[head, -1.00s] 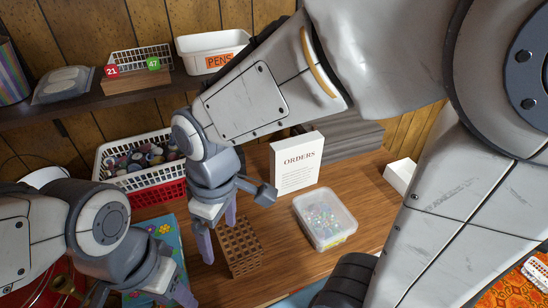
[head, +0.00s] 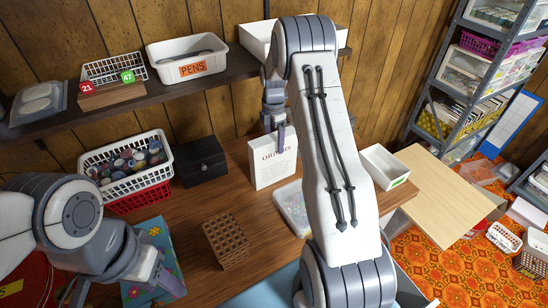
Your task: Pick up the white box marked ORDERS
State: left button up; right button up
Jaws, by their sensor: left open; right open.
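The white box marked ORDERS (head: 270,173) stands upright on the wooden desk (head: 180,218), its lettered face toward me. My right gripper (head: 275,131) is open at the box's top edge, with one finger in front of the lettered face. I cannot tell whether it touches the box. My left gripper (head: 152,284) is open and low at the left, over a blue patterned book or box (head: 158,237), away from the ORDERS box.
A black box (head: 201,160) and a basket of spools (head: 127,165) are to the left. The shelf (head: 130,109) with a PENS bin (head: 188,58) runs above.

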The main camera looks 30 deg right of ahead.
aim_at(273, 153)
jog(key=shift+f+p, duration=0.7)
jog(key=shift+f, duration=2.5)
grip_shut()
